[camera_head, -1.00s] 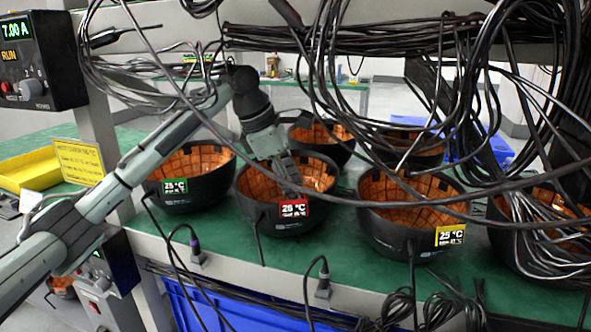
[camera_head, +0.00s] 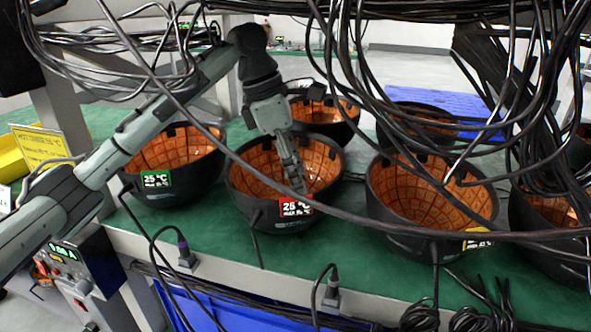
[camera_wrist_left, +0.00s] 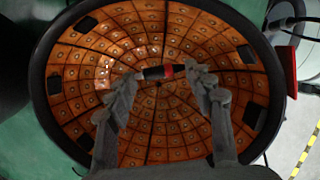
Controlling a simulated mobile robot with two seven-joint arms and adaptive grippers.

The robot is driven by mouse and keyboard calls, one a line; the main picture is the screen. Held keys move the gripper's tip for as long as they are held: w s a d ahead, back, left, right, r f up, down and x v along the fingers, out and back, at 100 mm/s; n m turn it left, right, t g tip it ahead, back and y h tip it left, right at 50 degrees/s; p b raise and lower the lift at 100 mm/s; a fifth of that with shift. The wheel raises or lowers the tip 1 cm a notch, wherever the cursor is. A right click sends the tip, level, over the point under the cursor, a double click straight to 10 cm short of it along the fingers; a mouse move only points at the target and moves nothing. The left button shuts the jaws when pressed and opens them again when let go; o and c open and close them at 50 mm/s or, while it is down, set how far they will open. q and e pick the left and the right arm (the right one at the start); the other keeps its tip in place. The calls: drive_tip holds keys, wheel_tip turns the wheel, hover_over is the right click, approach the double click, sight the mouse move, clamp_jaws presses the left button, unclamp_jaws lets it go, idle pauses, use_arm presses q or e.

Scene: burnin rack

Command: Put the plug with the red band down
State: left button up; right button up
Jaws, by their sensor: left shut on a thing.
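My left gripper (camera_head: 299,188) reaches down over the bowl with the red 25 °C label (camera_head: 268,201) in the head view. In the left wrist view the gripper (camera_wrist_left: 163,77) is shut on a dark plug with a red band (camera_wrist_left: 167,72), held crosswise between the fingertips. The orange tiled inside of the bowl (camera_wrist_left: 150,135) lies behind the plug in that view. I cannot tell the plug's exact height above the bowl's bottom. My right gripper is not in view.
A green-labelled bowl (camera_head: 172,150) stands at left and a yellow-labelled bowl (camera_head: 430,190) at right. Black cables (camera_head: 400,85) hang in front and above. Two upright cable plugs stand at the bench's front edge (camera_head: 230,263). A blue bin (camera_head: 235,305) is below.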

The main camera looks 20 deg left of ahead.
use_arm(q)
drive_tip(key=shift+f, duration=0.5)
drive_tip(key=o, duration=0.9)
drive_tip(key=shift+c, duration=0.2)
drive_tip(key=shift+r, duration=0.1)
drive_tip(key=shift+r, duration=0.35)
drive_tip(key=v, duration=0.5)
drive_tip(key=s+a, duration=0.3)
drive_tip(key=a, duration=0.8)
drive_tip(key=shift+a+r+b, duration=0.15)
drive_tip(key=shift+a+b, duration=0.15)
drive_tip(key=shift+b, duration=0.15)
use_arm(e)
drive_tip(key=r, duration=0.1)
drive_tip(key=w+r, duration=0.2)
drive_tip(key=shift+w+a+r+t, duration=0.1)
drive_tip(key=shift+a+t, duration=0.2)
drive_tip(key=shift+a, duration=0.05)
use_arm(q)
drive_tip(key=shift+s, duration=0.1)
